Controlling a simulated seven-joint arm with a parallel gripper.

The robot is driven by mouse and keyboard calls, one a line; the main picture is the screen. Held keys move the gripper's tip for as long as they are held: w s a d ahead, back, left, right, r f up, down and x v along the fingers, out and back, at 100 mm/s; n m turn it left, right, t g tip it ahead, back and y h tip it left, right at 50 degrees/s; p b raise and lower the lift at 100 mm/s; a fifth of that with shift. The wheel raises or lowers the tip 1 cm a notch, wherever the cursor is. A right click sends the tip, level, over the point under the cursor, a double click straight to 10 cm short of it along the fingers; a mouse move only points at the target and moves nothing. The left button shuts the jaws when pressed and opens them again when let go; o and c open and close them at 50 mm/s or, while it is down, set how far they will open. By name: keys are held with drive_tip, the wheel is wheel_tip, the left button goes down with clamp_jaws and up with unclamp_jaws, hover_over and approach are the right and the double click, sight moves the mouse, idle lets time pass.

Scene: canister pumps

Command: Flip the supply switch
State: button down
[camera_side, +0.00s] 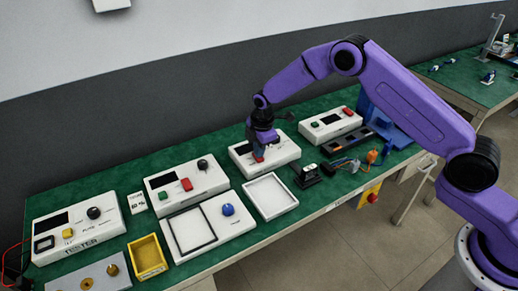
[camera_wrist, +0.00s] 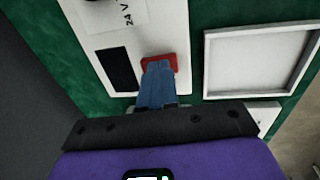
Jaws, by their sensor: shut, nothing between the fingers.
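The supply unit is a white box (camera_side: 286,150) marked "24 V", with a dark display and a red rocker switch (camera_side: 258,159). In the wrist view the red switch (camera_wrist: 149,62) shows around the fingertips, partly hidden by them. My gripper (camera_side: 260,151) is shut and empty, pointing down at the switch. In the wrist view its blue fingers (camera_wrist: 157,72) overlap the switch; I cannot tell whether they touch it. The switch's position cannot be told.
A white tray (camera_side: 295,203) lies in front of the supply box. A small black fixture (camera_side: 307,177) stands nearby on the green bench.

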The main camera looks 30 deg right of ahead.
wheel_tip(320, 180, up, 14)
drive_tip(key=s, duration=0.2)
idle(0.4)
drive_tip(key=shift+w, duration=0.7)
drive_tip(key=f, duration=0.4)
drive_tip(key=w+f, duration=0.1)
drive_tip(key=f, duration=0.4)
drive_tip(key=w+f, duration=0.1)
drive_tip(key=f, duration=0.3)
drive_tip(key=shift+f, duration=0.4)
drive_tip(key=shift+f, duration=0.1)
drive_tip(key=shift+f, duration=0.15)
